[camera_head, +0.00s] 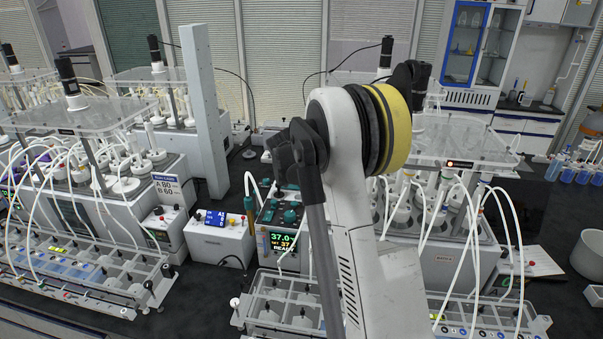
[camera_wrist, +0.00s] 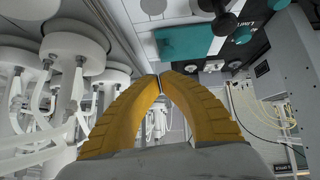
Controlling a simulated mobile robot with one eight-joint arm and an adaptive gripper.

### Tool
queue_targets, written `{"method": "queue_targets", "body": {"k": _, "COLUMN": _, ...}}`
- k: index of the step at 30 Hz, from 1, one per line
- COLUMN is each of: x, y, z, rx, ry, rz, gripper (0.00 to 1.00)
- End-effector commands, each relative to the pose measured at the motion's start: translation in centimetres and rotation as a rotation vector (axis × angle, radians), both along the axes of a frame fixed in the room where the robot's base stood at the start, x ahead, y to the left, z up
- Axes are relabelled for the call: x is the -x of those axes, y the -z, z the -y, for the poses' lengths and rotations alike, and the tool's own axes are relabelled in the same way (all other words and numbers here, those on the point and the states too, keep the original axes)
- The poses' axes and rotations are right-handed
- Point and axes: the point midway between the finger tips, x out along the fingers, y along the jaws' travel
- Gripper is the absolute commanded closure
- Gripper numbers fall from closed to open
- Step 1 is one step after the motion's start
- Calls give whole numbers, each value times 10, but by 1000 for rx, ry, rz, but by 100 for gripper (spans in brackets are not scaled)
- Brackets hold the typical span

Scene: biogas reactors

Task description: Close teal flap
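The fingertips look apart from the flap, but I cannot tell the distance. In the head view my arm hides my gripper. Teal parts (camera_head: 290,215) show on the dark control unit (camera_head: 282,240) left of my arm. I cannot tell which of them is the flap.
White reactor vessels (camera_wrist: 75,50) with hoses crowd the left of the wrist view, and a grey box wall (camera_wrist: 288,70) stands on the right. In the head view, a white pump box (camera_head: 220,238) and a rack of bottles (camera_head: 285,300) are near the control unit. Loose white hoses arch around.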

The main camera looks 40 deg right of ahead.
Motion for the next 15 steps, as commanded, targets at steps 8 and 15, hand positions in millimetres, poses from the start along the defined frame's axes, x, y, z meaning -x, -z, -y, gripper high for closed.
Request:
{"method": "queue_targets", "body": {"k": 8, "x": 24, "y": -56, "z": -26, "rx": -1, "ry": -4, "rz": 0, "gripper": 100}}
{"method": "queue_targets", "body": {"k": 15, "x": 43, "y": -84, "z": -47, "rx": 0, "ry": -3, "rz": 0, "gripper": 100}}
